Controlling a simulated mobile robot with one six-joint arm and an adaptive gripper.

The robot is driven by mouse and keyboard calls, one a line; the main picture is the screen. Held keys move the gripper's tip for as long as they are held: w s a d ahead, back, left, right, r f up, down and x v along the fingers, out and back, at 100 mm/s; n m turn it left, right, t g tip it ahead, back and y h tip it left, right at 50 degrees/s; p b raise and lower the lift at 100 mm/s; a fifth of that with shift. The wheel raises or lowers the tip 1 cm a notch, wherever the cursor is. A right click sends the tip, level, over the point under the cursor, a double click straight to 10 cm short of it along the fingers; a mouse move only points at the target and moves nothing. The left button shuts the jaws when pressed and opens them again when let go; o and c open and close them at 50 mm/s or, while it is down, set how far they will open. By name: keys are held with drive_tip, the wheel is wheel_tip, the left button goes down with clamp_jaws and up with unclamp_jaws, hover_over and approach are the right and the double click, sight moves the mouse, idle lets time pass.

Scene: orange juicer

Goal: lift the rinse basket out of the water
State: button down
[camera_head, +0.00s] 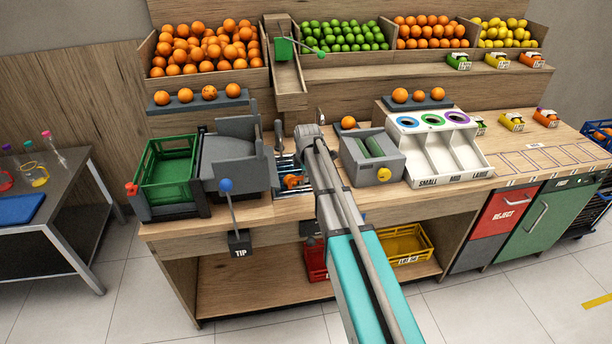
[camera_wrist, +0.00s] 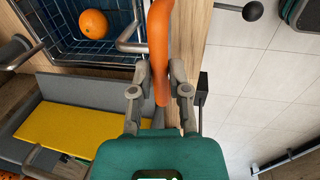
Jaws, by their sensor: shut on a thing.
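An orange handle (camera_wrist: 159,40) runs down from the top of that view beside the basket. My gripper (camera_wrist: 160,82) is shut on this handle, one finger on each side. My arm hides much of the basket there, and the gripper is not clearly seen. I cannot make out the water level.
A grey tipping hopper (camera_head: 234,155) and a green crate (camera_head: 168,170) stand to the left. A grey roller box (camera_head: 373,158) and a white sorting tray (camera_head: 440,150) stand to the right. A blue-knobbed lever (camera_head: 229,200) stands at the counter's front edge.

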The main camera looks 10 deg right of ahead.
drive_tip(key=shift+w+r+p, duration=0.2)
drive_tip(key=shift+r+p, duration=1.95)
drive_tip(key=shift+r, duration=0.25)
drive_tip(key=c, duration=0.6)
unclamp_jaws()
drive_tip(key=shift+s, duration=0.15)
drive_tip(key=shift+r, duration=0.1)
